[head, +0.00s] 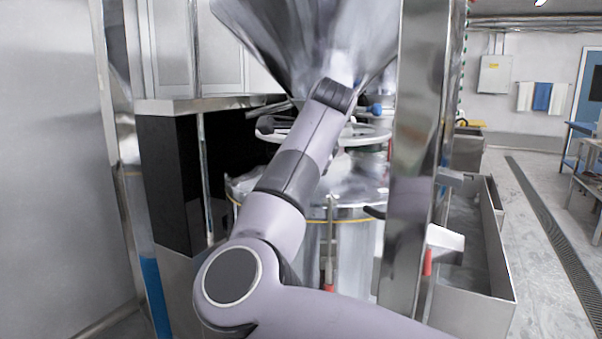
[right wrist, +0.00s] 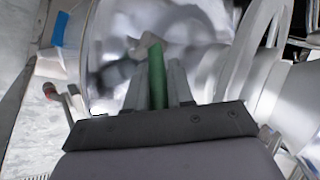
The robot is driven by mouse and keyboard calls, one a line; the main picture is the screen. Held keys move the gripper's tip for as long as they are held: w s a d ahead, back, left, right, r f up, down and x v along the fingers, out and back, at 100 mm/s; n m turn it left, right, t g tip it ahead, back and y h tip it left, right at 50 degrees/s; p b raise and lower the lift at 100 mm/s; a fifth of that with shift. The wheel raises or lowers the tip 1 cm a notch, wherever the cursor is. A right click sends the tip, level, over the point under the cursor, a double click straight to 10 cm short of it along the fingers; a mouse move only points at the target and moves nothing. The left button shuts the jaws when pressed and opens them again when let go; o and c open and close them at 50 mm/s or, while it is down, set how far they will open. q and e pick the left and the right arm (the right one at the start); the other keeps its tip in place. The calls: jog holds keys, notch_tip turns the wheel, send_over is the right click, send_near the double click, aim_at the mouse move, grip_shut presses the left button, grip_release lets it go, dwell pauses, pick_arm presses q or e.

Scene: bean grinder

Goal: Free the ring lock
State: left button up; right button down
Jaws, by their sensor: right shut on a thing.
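The grinder's round metal body (head: 345,190) stands in the middle of the head view under a large steel hopper (head: 300,35). A pale ring with spokes (head: 365,136), which looks like the ring lock, sits between them. It also seems to show as the large curved rim at the right of the right wrist view (right wrist: 236,62). My right arm reaches up in front of the ring and hides part of it. In the right wrist view my right gripper (right wrist: 157,82) is shut on a green handle (right wrist: 156,75). My left gripper is not in view.
A steel post (head: 415,150) stands close to the right of the grinder, with a metal trough (head: 480,270) beyond it. A black panel (head: 168,185) and steel cabinet stand at left. A blue knob (head: 375,108) shows near the ring. Open floor lies at the far right.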

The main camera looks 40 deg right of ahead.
jog(key=c, duration=1.4)
grip_release()
jog(key=shift+o, duration=0.2)
jog(key=shift+r, duration=0.1)
jog(key=v, duration=0.7)
jog(key=shift+b, duration=0.35)
jog(key=shift+c, duration=0.2)
